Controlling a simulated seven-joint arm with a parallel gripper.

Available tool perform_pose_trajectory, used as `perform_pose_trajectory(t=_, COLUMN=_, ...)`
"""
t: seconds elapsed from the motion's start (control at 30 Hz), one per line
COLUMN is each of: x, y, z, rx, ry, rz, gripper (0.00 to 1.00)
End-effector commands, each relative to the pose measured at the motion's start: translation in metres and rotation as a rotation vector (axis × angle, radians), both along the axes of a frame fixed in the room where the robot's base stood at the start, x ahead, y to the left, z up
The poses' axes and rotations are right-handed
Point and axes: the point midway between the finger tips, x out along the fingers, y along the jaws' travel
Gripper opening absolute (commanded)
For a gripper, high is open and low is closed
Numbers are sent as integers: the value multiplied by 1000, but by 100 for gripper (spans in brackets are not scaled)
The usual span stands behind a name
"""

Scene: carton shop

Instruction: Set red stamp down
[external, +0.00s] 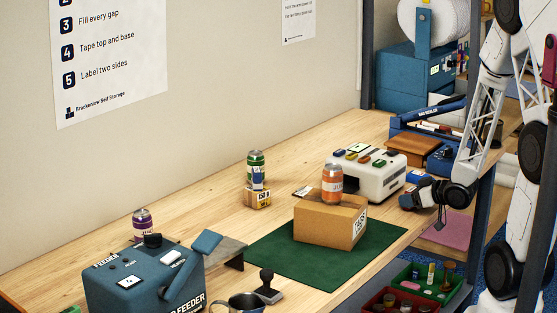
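My gripper (437,222) is at the right, at the table's front edge beside the white machine (366,174). It is small and dark here, and I cannot make out whether its fingers are apart or hold anything. I cannot pick out a red stamp in this view. A black-handled stamp (267,287) stands upright on the wood at the front, next to a metal mug (240,304).
A carton (330,222) with an orange can (332,184) on top sits on a green mat (280,262). A blue feeder (142,284) is at front left. A green tray (407,270) and red tray (372,303) with small items lie below the table edge.

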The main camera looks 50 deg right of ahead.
Motion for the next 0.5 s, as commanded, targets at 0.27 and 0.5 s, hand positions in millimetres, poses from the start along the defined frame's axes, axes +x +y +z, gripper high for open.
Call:
perform_pose_trajectory(t=0.27, x=0, y=0, z=1, rx=-1, ry=-1, rz=0, gripper=80)
perform_pose_trajectory(t=0.5, x=0, y=0, z=3, rx=-2, ry=-2, rz=1, gripper=80)
